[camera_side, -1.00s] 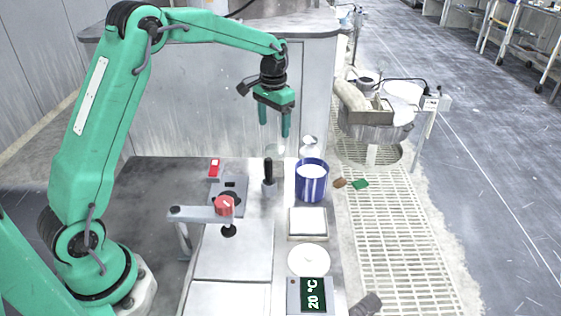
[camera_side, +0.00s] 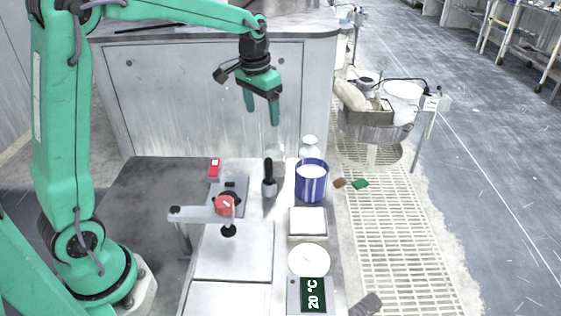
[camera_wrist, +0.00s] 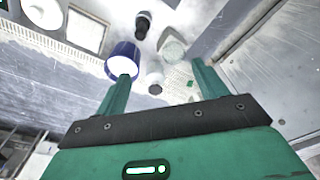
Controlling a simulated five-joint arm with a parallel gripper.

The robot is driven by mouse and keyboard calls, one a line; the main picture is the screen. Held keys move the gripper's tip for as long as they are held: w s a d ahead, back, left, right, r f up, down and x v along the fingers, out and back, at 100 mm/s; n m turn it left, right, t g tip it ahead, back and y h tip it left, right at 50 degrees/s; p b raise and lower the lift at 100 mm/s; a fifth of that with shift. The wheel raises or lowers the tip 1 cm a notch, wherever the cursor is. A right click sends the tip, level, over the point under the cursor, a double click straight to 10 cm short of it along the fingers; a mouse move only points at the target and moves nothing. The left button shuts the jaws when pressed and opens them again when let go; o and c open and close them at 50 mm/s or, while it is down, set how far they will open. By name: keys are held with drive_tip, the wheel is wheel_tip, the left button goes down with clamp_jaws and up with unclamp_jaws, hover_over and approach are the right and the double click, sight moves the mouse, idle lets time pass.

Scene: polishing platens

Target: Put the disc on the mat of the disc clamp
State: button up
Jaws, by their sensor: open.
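The clamp (camera_side: 187,214) is a grey arm with a red knob (camera_side: 225,205) and a black foot (camera_side: 228,231) below it, over a pale plate. The foot hides part of what lies under it, and I cannot make out a separate mat. A round white piece (camera_side: 308,260) lies flat at the right, between a pale square block and the display; it may be the disc. It also shows at the top left of the wrist view (camera_wrist: 43,12). My gripper (camera_side: 261,114) is open and empty, high above the far end of the bench, well away from both.
A blue jar (camera_side: 311,184), a black-handled tool (camera_side: 269,180), a clear beaker (camera_side: 275,155) and a bottle (camera_side: 309,148) stand near the far end. A square block (camera_side: 307,223) and a 20 °C display (camera_side: 313,294) line the right. The front pale plate (camera_side: 235,255) is clear.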

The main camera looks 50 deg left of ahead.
drive_tip(key=s+d+r+t, duration=0.2)
drive_tip(key=s, duration=0.9)
drive_tip(key=s+d+r+t, duration=0.1)
drive_tip(key=s+d+t, duration=0.1)
drive_tip(key=s, duration=1)
drive_tip(key=shift+d+r, duration=0.35)
drive_tip(key=shift+d, duration=0.2)
drive_tip(key=shift+o, duration=0.4)
drive_tip(key=shift+s+f, duration=0.2)
drive_tip(key=shift+s, duration=0.2)
drive_tip(key=shift+o, duration=0.2)
